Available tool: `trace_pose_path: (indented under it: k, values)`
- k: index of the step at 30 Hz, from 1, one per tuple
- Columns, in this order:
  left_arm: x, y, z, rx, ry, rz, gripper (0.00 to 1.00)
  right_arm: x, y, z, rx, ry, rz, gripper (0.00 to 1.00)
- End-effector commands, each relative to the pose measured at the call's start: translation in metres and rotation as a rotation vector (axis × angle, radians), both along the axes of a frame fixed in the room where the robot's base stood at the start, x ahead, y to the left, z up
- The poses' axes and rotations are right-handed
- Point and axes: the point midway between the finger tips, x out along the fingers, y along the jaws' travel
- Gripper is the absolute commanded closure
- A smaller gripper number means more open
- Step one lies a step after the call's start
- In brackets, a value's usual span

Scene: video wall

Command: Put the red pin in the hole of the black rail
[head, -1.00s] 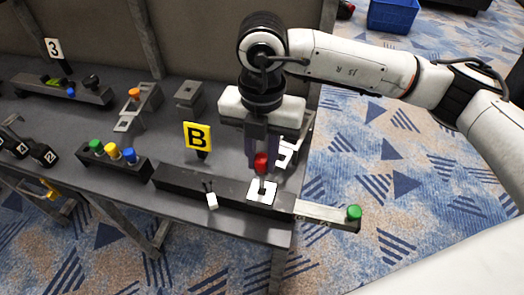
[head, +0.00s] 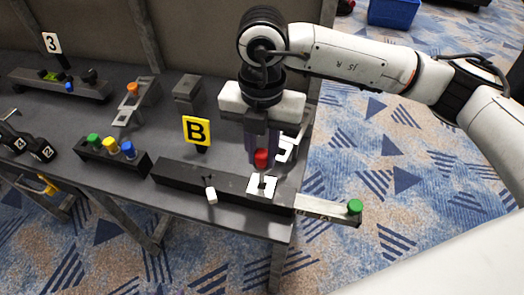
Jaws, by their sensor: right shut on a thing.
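The red pin (head: 261,158) is between the fingers of my right gripper (head: 263,155), which is shut on it and points down. The pin hangs upright above the white square plate (head: 256,192) on the black rail (head: 180,180). A dark mark shows in the middle of the plate. The pin's lower end is close over the plate; I cannot tell whether it is in the hole. My left gripper is not in view.
A yellow B sign (head: 197,131) stands behind the rail. A white piece (head: 211,195) lies at its front. A grey bar with a green knob (head: 354,207) juts past the table's right end. A black block with coloured pins (head: 112,153) stands left.

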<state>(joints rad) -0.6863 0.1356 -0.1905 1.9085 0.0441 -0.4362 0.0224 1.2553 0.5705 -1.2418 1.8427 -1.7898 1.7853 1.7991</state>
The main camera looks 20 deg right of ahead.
Motion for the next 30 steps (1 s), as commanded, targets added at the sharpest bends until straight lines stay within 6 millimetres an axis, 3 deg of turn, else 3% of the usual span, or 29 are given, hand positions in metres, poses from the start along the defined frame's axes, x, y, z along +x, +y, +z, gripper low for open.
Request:
trace_pose_path:
  k: [30]
  values:
    - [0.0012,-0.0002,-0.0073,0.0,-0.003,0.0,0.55,-0.0002,0.0003,-0.006,0.0,0.0,0.001,1.0]
